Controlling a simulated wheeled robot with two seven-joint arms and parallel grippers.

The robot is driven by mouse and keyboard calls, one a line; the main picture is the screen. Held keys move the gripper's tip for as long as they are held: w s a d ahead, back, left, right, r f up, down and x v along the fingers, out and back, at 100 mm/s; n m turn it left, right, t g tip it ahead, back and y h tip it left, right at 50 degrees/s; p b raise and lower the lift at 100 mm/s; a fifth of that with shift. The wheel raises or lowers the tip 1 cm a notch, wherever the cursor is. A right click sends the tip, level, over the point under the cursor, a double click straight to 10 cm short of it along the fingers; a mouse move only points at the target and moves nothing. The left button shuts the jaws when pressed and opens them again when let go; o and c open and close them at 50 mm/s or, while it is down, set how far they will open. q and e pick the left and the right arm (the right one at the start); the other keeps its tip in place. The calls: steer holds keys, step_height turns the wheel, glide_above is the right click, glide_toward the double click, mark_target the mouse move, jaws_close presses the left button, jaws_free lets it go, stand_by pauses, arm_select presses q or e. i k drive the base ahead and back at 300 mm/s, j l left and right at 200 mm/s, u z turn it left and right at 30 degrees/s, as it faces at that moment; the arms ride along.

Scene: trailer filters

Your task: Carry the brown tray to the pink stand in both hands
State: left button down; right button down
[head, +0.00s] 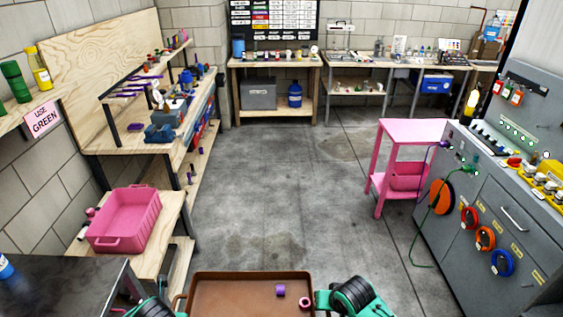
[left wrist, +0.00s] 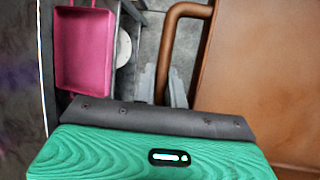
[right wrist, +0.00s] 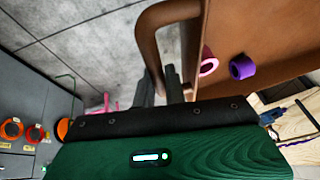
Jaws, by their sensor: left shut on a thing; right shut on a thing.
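The brown tray (head: 235,293) is at the bottom centre of the head view, out in front of me above the floor. A purple ring-shaped piece (head: 280,290) and a pink one (head: 304,302) lie in its right part. My left gripper (left wrist: 170,88) is shut on the tray's left handle (left wrist: 176,45). My right gripper (right wrist: 162,88) is shut on the right handle (right wrist: 148,38). The near part of the tray is cut off in the head view. The pink stand (head: 412,131) is ahead to the right, with a pink bin (head: 407,176) on its lower level.
Grey floor (head: 290,180) is open in the middle. A grey cabinet (head: 500,210) with coloured reels stands right, close to the stand. A wooden bench (head: 140,135) and a pink crate (head: 125,220) on a low shelf line the left. More benches (head: 275,63) stand at the back.

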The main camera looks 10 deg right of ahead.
mark_target(396, 128)
steer(key=z, duration=1)
steer(key=i+j, duration=0.25)
steer(key=i, duration=0.15)
steer(key=i+j+z, duration=0.15)
steer(key=i, duration=0.25)
steer(key=i+j, duration=0.2)
steer(key=i, duration=0.25)
steer(key=i+j, duration=0.2)
steer(key=i, duration=0.3)
steer(key=i+j, duration=0.1)
steer(key=i, duration=3)
steer(key=i+z, duration=0.35)
steer(key=k+l, duration=0.05)
